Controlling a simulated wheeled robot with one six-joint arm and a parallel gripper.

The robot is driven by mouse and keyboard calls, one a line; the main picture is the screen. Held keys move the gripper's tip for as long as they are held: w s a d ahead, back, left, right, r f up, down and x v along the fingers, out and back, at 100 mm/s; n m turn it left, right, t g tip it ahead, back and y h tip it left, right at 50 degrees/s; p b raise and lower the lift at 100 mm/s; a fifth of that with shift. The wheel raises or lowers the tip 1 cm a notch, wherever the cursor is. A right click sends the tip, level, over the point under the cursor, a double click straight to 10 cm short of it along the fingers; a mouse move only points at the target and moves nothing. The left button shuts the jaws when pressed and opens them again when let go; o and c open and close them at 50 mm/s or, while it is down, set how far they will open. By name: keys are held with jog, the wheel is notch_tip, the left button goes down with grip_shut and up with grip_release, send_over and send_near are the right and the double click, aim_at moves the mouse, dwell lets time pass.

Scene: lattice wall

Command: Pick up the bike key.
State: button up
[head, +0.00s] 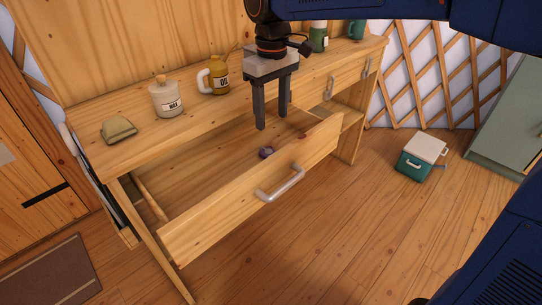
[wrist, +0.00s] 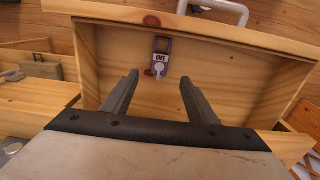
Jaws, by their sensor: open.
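The bike key (wrist: 161,57) lies in the open drawer (wrist: 222,75). It has a purple tag lettered "BIKE" and sits near the drawer's front panel in the wrist view. In the head view a small dark purple item (head: 266,152) lies on the drawer floor behind the front panel. My gripper (head: 272,127) points down above the drawer, with its two fingers apart and nothing between them. In the wrist view the fingertips of my gripper (wrist: 158,78) frame the space just short of the key. The gripper is apart from the key.
The drawer front (head: 255,192) has a metal handle (head: 280,184). On the desk top stand a white jar (head: 166,98), a yellow oil can (head: 216,78), a green bottle (head: 318,38) and a folded cloth (head: 119,130). A teal box (head: 417,164) stands on the floor at right.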

aim_at(271, 153)
notch_tip(271, 153, down, 12)
jog(key=shift+a+f, duration=0.1)
jog(key=shift+a, duration=0.05)
dwell(0.5)
jog(key=c, duration=1.1)
